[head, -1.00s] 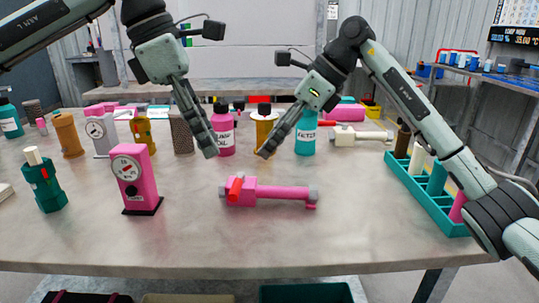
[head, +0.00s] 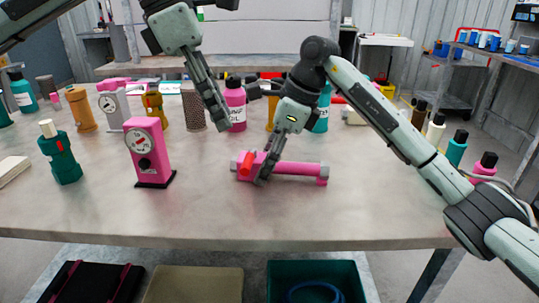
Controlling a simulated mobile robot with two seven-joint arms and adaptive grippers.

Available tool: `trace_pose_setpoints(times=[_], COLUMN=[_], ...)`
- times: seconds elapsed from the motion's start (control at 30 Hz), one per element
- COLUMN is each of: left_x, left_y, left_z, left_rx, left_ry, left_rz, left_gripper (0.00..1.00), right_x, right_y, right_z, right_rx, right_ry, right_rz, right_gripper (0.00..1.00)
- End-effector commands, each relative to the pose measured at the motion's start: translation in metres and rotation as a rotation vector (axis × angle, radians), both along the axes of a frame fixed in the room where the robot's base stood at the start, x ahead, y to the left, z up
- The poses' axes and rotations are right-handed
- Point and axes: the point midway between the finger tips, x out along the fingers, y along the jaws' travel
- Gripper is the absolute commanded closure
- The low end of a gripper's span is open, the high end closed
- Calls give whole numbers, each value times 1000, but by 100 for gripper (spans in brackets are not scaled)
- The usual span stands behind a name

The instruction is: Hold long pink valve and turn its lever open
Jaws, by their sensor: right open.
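The long pink valve (head: 298,168) lies on its side on the table, with a grey cap at its right end. Its red lever (head: 247,163) is at the left end and looks tilted from upright. My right gripper (head: 263,178) reaches down over the valve body just right of the lever. Its jaws are open, and its fingers hide part of the pink body. Whether they touch it is unclear. My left gripper (head: 222,126) hangs above the table, up and left of the valve, in front of the bottles. Its fingers are seen edge-on, so their opening cannot be judged.
Several bottles line the right side behind my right arm. The table front (head: 250,220) is clear.

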Motion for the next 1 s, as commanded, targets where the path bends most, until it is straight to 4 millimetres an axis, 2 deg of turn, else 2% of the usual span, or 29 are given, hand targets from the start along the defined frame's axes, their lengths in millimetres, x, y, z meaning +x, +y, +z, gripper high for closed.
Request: trace_pose_setpoints(times=[0.13,0.17,0.67,0.87,1.0], left_x=[0,0,0,-1,-7], left_y=[0,0,0,0,-2], left_z=[0,0,0,0,1], left_rx=[0,0,0,2,12], left_ry=[0,0,0,3,18], left_rz=[0,0,0,18,139], left_gripper=[66,66,66,64,64], right_x=[0,0,0,0,0], right_y=[0,0,0,0,0], right_z=[0,0,1,1,1], right_rx=[1,1,1,1,1], right_ry=[0,0,0,0,0], right_rz=[0,0,0,0,0], right_gripper=[36,39,100,100,100])
